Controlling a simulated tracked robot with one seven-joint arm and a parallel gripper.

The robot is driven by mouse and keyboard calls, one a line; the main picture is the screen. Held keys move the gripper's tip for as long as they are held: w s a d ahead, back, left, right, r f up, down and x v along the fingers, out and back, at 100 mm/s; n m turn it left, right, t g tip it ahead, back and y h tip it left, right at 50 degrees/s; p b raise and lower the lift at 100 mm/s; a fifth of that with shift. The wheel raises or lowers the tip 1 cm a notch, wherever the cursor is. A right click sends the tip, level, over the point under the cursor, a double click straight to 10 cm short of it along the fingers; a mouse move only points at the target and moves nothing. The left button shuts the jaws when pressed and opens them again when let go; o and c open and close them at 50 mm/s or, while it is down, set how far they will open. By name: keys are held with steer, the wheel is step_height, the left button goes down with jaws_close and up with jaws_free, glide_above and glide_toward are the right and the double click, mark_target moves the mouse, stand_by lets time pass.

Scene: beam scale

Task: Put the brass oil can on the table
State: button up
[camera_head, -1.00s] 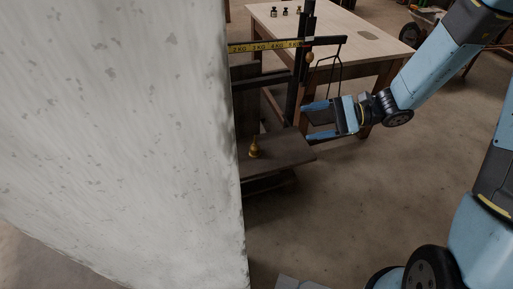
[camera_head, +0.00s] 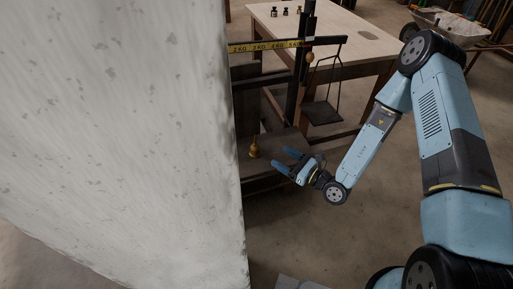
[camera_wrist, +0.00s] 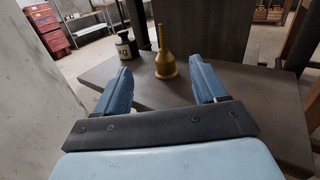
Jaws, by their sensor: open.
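The brass oil can (camera_head: 254,148) stands upright on the dark platform of the beam scale (camera_head: 270,167). In the wrist view the oil can (camera_wrist: 165,62) is beyond and between my fingertips, with a gap left to it. My gripper (camera_head: 283,160) is open and empty, just right of the oil can, its fingers pointing at it. Its two blue fingers show in the wrist view (camera_wrist: 160,78). The wooden table (camera_head: 345,30) stands behind the scale at the top of the head view.
A large pale pillar (camera_head: 120,140) fills the left of the head view. A dark weight (camera_wrist: 125,46) stands left of the can on the platform. Small dark weights (camera_head: 285,11) sit on the table. A hanging pan (camera_head: 322,113) hangs from the scale's beam. Much of the tabletop is clear.

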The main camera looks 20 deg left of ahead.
mark_target(259, 147)
steer(key=shift+m+t+h, duration=0.3)
steer(key=shift+m+t, duration=0.3)
steer(key=f+x, duration=0.1)
steer(key=x, duration=0.8)
steer(key=f+x, duration=0.1)
steer(key=x, duration=0.3)
steer(key=shift+s+a+f, duration=0.1)
steer(key=shift+a+f, duration=0.2)
steer(key=shift+a, duration=0.1)
steer(key=c, duration=1.2)
